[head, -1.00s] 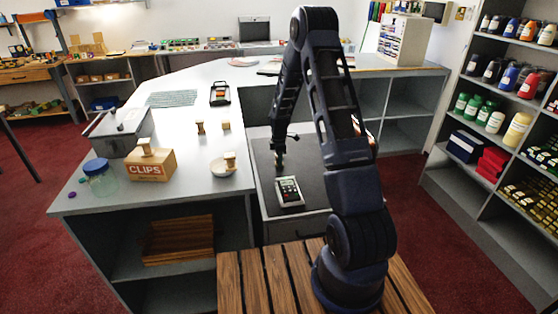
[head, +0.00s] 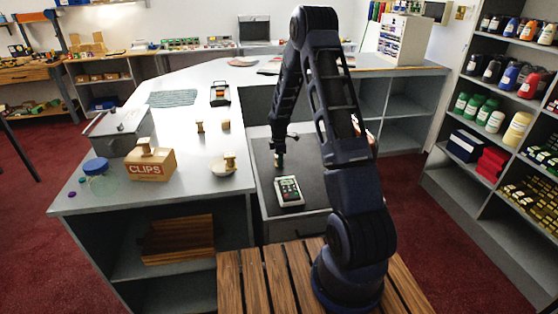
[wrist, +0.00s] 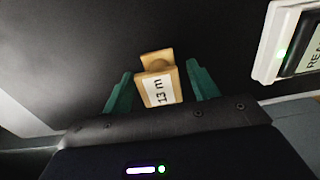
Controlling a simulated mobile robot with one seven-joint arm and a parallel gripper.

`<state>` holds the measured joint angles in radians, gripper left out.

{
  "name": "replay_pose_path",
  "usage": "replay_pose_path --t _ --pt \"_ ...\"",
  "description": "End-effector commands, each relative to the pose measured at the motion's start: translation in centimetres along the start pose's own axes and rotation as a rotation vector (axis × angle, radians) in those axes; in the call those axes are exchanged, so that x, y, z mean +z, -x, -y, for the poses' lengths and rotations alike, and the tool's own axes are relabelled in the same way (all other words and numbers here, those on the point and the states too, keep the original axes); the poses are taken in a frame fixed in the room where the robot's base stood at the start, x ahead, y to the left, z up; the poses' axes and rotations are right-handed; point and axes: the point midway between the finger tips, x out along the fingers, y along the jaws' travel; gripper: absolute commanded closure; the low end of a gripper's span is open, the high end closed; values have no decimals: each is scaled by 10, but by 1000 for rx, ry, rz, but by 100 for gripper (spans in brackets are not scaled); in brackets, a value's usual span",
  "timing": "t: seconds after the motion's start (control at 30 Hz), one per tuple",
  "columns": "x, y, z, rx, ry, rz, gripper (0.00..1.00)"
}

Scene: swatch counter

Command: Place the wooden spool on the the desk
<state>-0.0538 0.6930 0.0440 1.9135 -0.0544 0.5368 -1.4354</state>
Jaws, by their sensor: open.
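A wooden spool (wrist: 159,80) with a white "13 m" label shows in the wrist view, between my two green fingers. My gripper (wrist: 159,72) is open, with a visible gap between each finger and the spool. The spool appears to be at the dark top of the low desk (head: 312,187). In the head view my gripper (head: 279,160) is low over that desk top, and I cannot make out the spool there.
A handheld device (head: 289,191) lies on the desk nearby. Shelves (head: 455,185) stand at right.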

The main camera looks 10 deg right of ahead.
Motion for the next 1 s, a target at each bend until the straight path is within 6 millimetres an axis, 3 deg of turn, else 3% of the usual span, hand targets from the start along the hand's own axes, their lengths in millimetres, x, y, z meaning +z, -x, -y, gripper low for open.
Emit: replay_pose_path --t 0.5,0.77,0.87,1.0 --pt "0 92 0 2 0 0 41" --pt "0 114 0 2 -2 0 41" --pt "2 126 4 9 -20 1 41" --pt "6 158 19 32 -97 5 41"
